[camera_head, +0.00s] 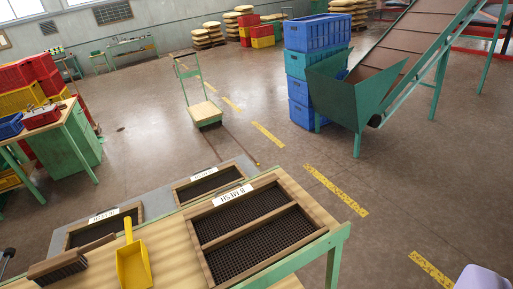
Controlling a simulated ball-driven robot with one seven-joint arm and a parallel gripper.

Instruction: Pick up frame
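Three wooden frames with dark mesh lie at a table in the lower middle of the view. The largest frame (246,228) is nearest, lies flat on the wooden tabletop, and has a middle bar and a white label on its far edge. A second frame (208,183) lies just behind it, partly hidden by it. A third frame (103,225) lies to the left, its near part hidden by a brush and a scoop. The fingers of my gripper do not show, and I see no frame held.
A yellow scoop (133,265) and a brush (62,265) lie left of the large frame. Beyond stand a green cart (203,113), stacked blue crates (317,34) and a conveyor (413,38). A crate-loaded table (62,117) is at left. The floor between is mostly clear.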

